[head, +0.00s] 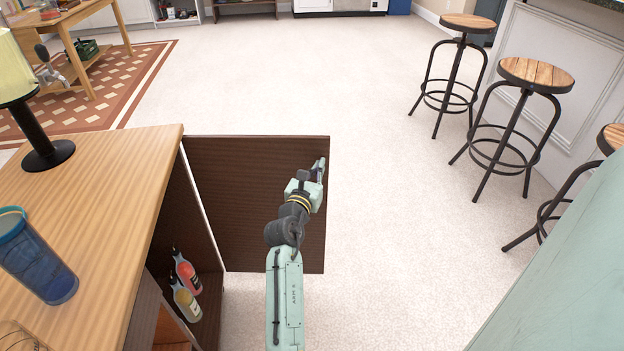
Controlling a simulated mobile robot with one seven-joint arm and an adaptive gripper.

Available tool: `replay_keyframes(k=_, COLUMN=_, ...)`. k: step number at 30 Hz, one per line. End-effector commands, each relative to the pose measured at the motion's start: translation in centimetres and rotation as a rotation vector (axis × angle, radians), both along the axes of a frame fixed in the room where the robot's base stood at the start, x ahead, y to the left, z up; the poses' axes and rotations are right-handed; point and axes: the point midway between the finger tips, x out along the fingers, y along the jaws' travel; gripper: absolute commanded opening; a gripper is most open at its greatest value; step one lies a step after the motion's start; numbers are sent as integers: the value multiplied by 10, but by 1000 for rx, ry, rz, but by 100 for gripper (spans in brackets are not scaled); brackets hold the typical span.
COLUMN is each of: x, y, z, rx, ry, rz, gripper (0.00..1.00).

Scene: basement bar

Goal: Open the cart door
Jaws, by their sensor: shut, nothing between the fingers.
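The cart (105,215) stands at the left, with a light wood top and a dark brown body. Its dark brown door (232,205) stands wide open, swung out to the right from the cart's far side. My gripper (320,168) is shut and empty at the door's right edge, in front of its inner face. I cannot tell whether it touches the door. My arm reaches up to it from the bottom middle.
Two bottles (188,280) stand inside the open cart. A blue cup (35,262) and a drink dispenser (40,120) stand on the cart top. Several bar stools (535,75) line the right side. The light floor (400,210) between is clear.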

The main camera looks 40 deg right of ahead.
Motion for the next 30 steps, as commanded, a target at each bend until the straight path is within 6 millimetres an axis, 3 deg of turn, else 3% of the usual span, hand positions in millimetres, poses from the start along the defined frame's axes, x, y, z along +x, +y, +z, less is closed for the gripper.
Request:
replay_keyframes(k=6, x=39, y=-35, z=0, rx=-1, ry=-1, rz=1, gripper=0)
replay_keyframes(k=12, x=61, y=-51, z=-1, rx=-1, ry=-1, rz=0, gripper=0)
replay_keyframes(k=18, x=71, y=-57, z=-1, rx=-1, ry=-1, rz=0, gripper=0)
replay_keyframes(k=30, x=71, y=-57, z=-1, rx=-1, ry=-1, rz=0, gripper=0)
